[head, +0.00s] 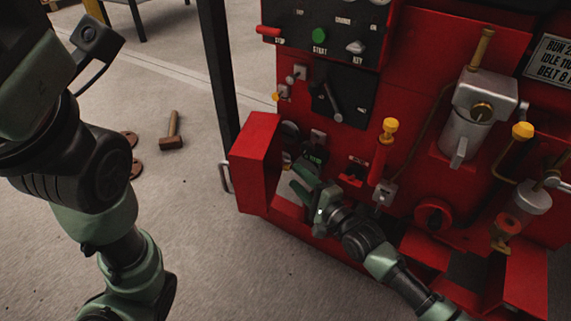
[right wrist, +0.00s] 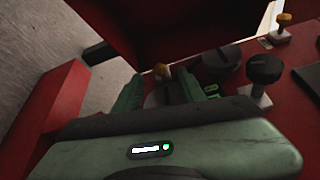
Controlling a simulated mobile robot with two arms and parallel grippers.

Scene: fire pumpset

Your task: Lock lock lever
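My right gripper (head: 304,180) is low at the left part of the red pump panel, just behind the red side box. In the right wrist view my right gripper (right wrist: 160,82) has its two green fingers apart. A small yellow-tipped part on a grey base (right wrist: 161,70) shows between or just beyond the fingertips. It may be the lock lever; I cannot tell whether the fingers touch it. Its lower part is hidden by the gripper body. My left arm hangs at the left of the head view, with its gripper out of view.
The red side box (head: 255,165) stands close left of my right gripper. A black knob (right wrist: 265,69) and a dark round cap (right wrist: 221,62) are close on its right. A yellow-topped red handle (head: 383,150) rises to the right. A hammer (head: 173,133) lies on open floor.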

